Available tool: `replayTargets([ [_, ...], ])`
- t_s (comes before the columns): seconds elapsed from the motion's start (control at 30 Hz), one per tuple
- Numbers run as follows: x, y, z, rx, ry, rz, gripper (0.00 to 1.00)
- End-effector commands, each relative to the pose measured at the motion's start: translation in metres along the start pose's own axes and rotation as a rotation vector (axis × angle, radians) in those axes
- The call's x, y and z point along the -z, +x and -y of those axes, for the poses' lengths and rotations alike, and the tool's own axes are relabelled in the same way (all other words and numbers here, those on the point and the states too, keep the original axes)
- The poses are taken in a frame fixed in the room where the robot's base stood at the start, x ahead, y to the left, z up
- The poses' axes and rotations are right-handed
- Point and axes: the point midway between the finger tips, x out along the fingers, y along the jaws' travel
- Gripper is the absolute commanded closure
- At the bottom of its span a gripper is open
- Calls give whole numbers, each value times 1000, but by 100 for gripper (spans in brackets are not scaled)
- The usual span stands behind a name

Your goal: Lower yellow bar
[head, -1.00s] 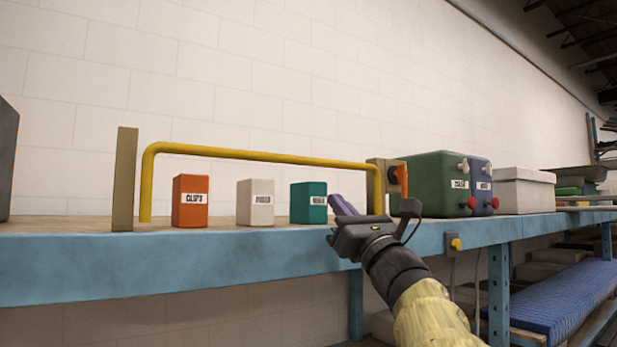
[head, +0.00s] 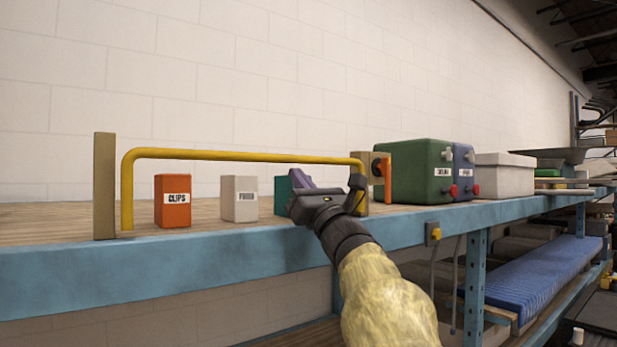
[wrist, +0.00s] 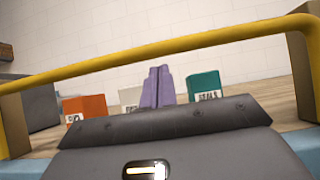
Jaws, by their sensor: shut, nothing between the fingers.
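The yellow bar (head: 240,155) is raised, a wide inverted U standing on the shelf between two tan posts. It also crosses the wrist view (wrist: 150,54) above my fingers. My gripper (head: 298,180) is shut and empty, with its purple fingers together. In the head view it is below the bar's top, near the bar's right end, in front of the teal box (head: 283,193). In the wrist view the fingers (wrist: 157,86) point toward the boxes behind the bar. I cannot tell whether my gripper touches the bar.
Behind the bar stand an orange box (head: 173,201) labelled CLIPS and a white box (head: 239,199). Green and blue bins (head: 420,171) stand farther right. The blue shelf edge (head: 150,268) runs along the front.

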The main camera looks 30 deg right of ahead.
Motion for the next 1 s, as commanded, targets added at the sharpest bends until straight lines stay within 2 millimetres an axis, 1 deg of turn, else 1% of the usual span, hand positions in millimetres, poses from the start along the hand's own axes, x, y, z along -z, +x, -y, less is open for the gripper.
replayTargets([
  [0.03, -3, 8, 0, -1, 3, 0, 100],
  [0.1, -2, 14, -1, -2, 3, 0, 100],
  [0.27, 0, 19, -4, -6, 5, 1, 100],
  [0.5, 2, 20, -8, -13, 10, 1, 100],
  [0.53, 1, 18, 4, -2, 3, 0, 100],
  [0.6, 1, 18, -1, -6, 5, 1, 100],
  [1.0, 3, 16, -10, -16, 12, 39, 100],
])
